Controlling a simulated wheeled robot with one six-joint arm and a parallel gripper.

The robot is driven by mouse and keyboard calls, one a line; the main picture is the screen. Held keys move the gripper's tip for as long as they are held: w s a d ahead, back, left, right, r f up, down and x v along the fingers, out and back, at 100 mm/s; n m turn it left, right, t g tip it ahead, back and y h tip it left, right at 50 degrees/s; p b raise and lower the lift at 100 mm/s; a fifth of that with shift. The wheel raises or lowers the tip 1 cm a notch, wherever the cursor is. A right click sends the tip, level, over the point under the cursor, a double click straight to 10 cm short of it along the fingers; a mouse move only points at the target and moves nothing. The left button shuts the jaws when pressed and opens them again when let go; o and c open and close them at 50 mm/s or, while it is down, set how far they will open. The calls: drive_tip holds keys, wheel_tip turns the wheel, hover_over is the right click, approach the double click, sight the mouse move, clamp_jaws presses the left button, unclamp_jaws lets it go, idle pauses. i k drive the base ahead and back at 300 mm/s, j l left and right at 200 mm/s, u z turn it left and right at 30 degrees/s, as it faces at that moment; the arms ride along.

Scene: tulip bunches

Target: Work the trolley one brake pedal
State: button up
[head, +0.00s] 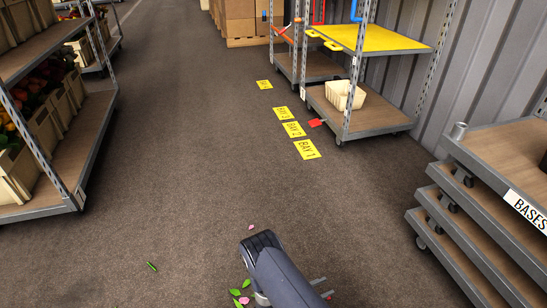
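A red pedal (317,122) sticks out low at the left edge of a trolley (375,122), just right of the yellow floor marks. The trolley has a brown base deck, a yellow upper shelf (372,40) and metal posts. I see no number on the trolley itself; the nearest floor mark reads BAY 1 (307,149). My gripper (323,288) shows only in part at the bottom, behind my dark arm.
A cream basket (345,95) sits on the trolley's deck. Stacked bases (480,220) stand at right. A flower rack (70,165) stands at left. A second trolley (312,66) and cartons (240,20) are farther back. The middle floor is clear except for petals and leaves (238,292).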

sight(315, 122)
drive_tip(key=i, duration=0.85)
drive_tip(key=i+z, duration=0.1)
drive_tip(key=i, duration=0.8)
drive_tip(key=i+j, duration=0.15)
drive_tip(key=i, duration=0.7)
drive_tip(key=i+j+z, duration=0.1)
drive_tip(key=i, duration=0.8)
